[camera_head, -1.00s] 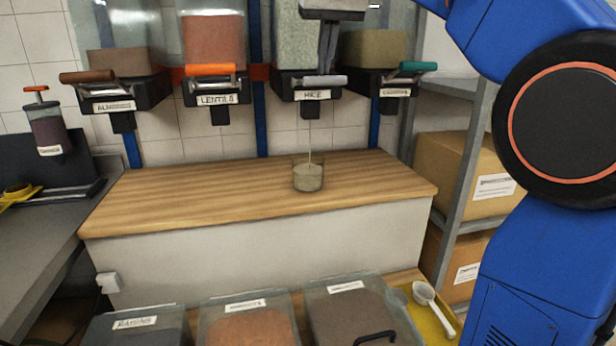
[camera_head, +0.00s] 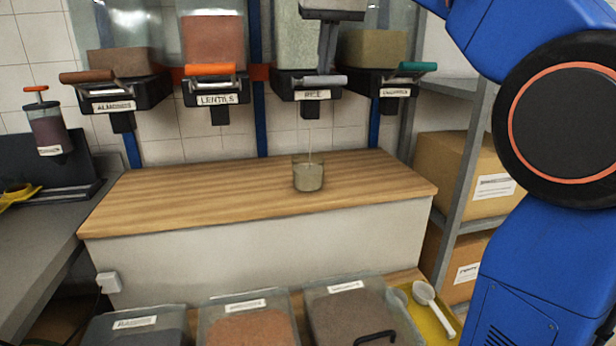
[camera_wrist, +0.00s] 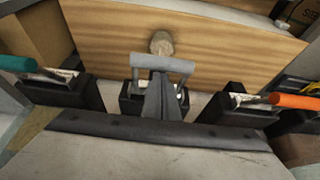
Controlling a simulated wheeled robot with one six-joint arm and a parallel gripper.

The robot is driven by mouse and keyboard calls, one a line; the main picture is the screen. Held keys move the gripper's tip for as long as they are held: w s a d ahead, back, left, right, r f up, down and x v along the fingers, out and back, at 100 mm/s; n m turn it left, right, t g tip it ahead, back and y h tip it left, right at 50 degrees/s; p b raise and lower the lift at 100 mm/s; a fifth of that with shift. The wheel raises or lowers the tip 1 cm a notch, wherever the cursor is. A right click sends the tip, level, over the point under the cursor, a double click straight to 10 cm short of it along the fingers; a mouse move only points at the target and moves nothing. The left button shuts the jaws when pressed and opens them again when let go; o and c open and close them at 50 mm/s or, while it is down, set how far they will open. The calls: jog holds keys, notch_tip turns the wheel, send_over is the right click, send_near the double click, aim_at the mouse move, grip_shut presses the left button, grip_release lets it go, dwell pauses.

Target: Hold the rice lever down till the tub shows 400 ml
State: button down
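The rice dispenser (camera_head: 298,40), labelled RICE, hangs on the back wall between the lentils and another dispenser. Its grey lever (camera_head: 322,81) is in front; the lever bar also shows in the wrist view (camera_wrist: 163,63). My gripper (camera_head: 326,70) comes down onto the lever from above; its fingers look together (camera_wrist: 161,100), with nothing held between them. A thin stream of rice falls from the spout into the clear tub (camera_head: 308,177) on the wooden counter. The tub stands upright and is partly full. Its markings are too small to read. The tub also shows from above (camera_wrist: 161,43).
The lentils dispenser has an orange lever (camera_head: 210,69); a teal lever (camera_head: 412,68) is on the right and a brown one (camera_head: 88,76) on the left. The wooden counter (camera_head: 190,190) is otherwise clear. Lidded bins (camera_head: 247,320) and a white scoop (camera_head: 433,300) are in front.

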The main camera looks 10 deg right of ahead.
dwell(0.4)
notch_tip(320, 180, up, 7)
dwell(0.5)
dwell(1.0)
jog(key=s+d+f, duration=0.2)
jog(key=s+f, duration=0.9)
jog(key=f, duration=0.5)
jog(key=s+d+f, duration=0.2)
jog(key=s+f, duration=0.9)
jog(key=f, duration=0.6)
jog(key=s+d+f, duration=0.3)
jog(key=s+f, duration=0.8)
jog(key=f, duration=0.5)
jog(key=shift+f, duration=0.2)
